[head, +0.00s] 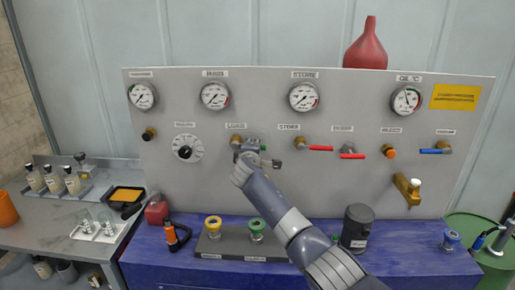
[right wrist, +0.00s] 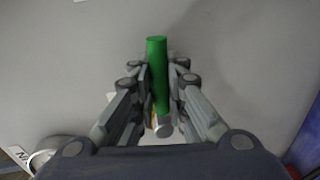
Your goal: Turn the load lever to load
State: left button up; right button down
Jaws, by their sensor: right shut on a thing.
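The load lever's green handle (right wrist: 158,75) stands between the fingers of my right gripper (right wrist: 158,90) in the right wrist view. The fingers are shut on it, and its top end sticks out past the fingertips. In the head view my right gripper (head: 255,152) is at the panel, just below and right of the brass valve fitting (head: 236,140) under a small label. There the gripper hides the green handle, so the lever's angle is hard to tell. My left gripper is not in view.
The grey panel (head: 210,180) carries several gauges. To the right are two red levers (head: 320,148) (head: 352,156) and a blue lever (head: 432,151).

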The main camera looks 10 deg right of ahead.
jog(key=shift+r+n, duration=0.2)
jog(key=shift+n, duration=0.1)
dwell(0.4)
jog(key=c, duration=1.6)
grip_release()
jog(key=shift+v, duration=6.05)
jog(key=shift+w+a, duration=0.1)
jog(key=shift+a, duration=0.05)
